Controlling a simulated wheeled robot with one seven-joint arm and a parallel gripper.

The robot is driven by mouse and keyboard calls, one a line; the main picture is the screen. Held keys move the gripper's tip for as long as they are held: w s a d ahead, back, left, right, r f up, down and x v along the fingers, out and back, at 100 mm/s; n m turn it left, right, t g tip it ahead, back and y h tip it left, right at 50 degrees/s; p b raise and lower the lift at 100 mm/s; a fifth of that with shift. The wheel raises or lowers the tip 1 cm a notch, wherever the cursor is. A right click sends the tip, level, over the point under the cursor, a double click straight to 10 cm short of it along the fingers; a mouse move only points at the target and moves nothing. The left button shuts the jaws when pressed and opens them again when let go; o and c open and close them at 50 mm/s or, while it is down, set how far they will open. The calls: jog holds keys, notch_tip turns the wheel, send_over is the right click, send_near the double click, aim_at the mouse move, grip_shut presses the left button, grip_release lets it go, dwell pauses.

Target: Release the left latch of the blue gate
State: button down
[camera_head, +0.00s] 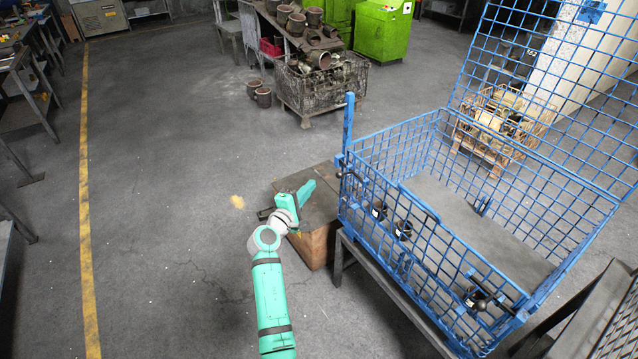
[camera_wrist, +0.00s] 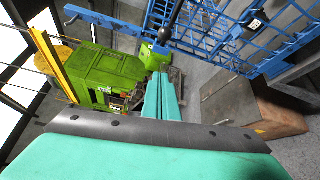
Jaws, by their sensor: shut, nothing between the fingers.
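The blue gate (camera_head: 440,245) is the low front mesh panel of a blue wire cage, and it looks upright. The left latch (camera_head: 352,177) is a dark lever with a ball knob at the cage's front left corner. In the wrist view a dark rod with a black ball end (camera_wrist: 165,34), likely this latch, shows just beyond my fingertips. My gripper (camera_head: 309,186) is left of the latch, apart from it in the head view. In the wrist view my gripper (camera_wrist: 158,76) has its teal fingers together with nothing between them. Whether they touch the knob is unclear.
A wooden box with a dark top (camera_head: 318,243) stands beneath my gripper. The cage rests on a dark metal stand (camera_head: 385,297). Its tall mesh lid (camera_head: 555,75) stands raised behind. A second dark lever (camera_head: 490,299) is at the front right. Open floor lies to the left.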

jog(key=w+d, duration=0.5)
jog(key=d, duration=0.1)
jog(key=shift+w+d, duration=0.35)
dwell(0.5)
jog(key=shift+s+a+r, duration=0.1)
jog(key=shift+a, duration=0.05)
